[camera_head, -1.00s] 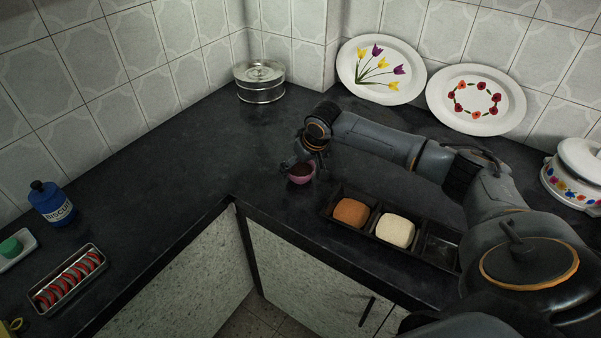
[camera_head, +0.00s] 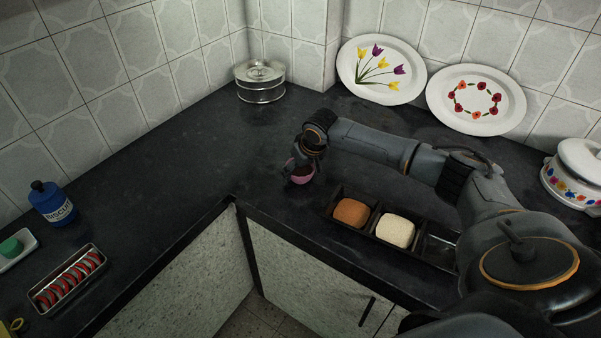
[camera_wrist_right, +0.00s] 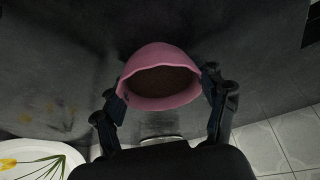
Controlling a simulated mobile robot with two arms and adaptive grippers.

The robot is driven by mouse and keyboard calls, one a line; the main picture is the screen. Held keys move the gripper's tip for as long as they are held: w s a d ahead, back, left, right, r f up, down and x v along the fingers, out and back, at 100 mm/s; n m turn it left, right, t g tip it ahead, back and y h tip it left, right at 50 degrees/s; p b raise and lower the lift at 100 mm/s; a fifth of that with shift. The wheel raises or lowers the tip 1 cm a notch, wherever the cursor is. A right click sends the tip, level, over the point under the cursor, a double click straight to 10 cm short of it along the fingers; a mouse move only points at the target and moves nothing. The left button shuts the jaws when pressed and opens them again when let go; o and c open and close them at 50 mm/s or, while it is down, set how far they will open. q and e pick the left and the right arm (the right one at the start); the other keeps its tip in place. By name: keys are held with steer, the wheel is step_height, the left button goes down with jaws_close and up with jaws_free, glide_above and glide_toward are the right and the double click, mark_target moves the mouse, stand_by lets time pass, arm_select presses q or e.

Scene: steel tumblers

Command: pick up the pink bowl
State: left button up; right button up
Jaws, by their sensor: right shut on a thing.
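The pink bowl (camera_head: 303,178) is small and has a dark brown inside. In the head view it is at the dark counter near the inner corner, partly hidden by my right gripper (camera_head: 297,167). In the right wrist view the bowl (camera_wrist_right: 160,78) sits between the two fingers of the right gripper (camera_wrist_right: 162,97), one finger against each side of it. The right gripper is shut on the bowl. I cannot tell whether the bowl touches the counter. My left gripper is not in view.
A black compartment tray (camera_head: 375,218) with a brown block and a cream block lies right of the bowl. Two decorated plates (camera_head: 380,90) lean on the wall behind my arm. A steel tin (camera_head: 259,92) stands in the corner. The counter left of the bowl is clear.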

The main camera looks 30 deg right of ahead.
steer(key=shift+r, duration=0.1)
steer(key=shift+r, duration=0.25)
step_height(320, 180, up, 2)
steer(key=shift+r+b, duration=0.15)
steer(key=shift+b, duration=0.25)
steer(key=s+a+r, duration=0.7)
steer(key=s+r, duration=0.3)
steer(key=s, duration=0.1)
steer(key=shift+s+a+b, duration=0.35)
